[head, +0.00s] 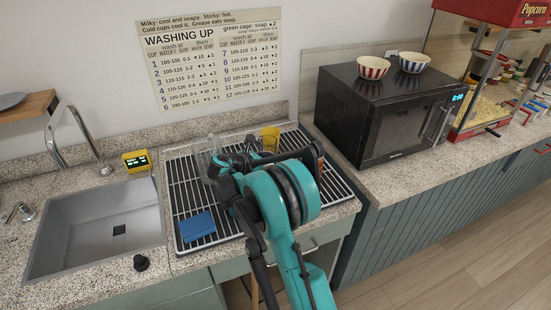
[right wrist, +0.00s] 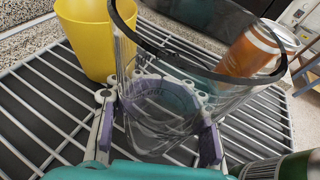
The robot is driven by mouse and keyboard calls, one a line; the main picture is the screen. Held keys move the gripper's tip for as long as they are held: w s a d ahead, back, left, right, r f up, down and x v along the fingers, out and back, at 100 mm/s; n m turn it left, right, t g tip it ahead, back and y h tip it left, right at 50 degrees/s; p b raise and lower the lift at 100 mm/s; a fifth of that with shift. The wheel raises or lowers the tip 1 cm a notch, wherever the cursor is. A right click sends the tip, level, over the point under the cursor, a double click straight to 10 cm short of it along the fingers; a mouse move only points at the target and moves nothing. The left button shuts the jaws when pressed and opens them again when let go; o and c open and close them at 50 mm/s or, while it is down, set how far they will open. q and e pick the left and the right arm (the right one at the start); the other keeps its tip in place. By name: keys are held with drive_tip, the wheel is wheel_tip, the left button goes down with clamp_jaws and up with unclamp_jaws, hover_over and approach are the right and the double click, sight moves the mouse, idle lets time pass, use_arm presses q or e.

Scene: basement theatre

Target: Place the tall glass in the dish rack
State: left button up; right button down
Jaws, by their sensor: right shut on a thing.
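The tall clear glass with a dark rim (right wrist: 160,95) stands between the fingers of my right gripper (right wrist: 160,120) in the right wrist view. The gripper is shut on it. Its base is over the wire bars of the dish rack (right wrist: 50,135); I cannot tell whether it touches them. In the head view the dish rack (head: 187,183) lies on the counter right of the sink, and my right arm and gripper cover its middle, hiding most of the held glass. My left gripper is not in view.
A yellow cup (right wrist: 88,38) and an orange can (right wrist: 250,50) are close to the glass. Another clear vessel (head: 206,150) is at the rack's left back. A blue sponge (head: 197,227) lies front left. The sink (head: 95,230) is left, the microwave (head: 385,115) right.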

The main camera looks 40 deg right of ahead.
drive_tip(key=shift+f, duration=0.15)
drive_tip(key=c, duration=1.3)
unclamp_jaws()
drive_tip(key=shift+f, duration=0.1)
drive_tip(key=o, duration=0.5)
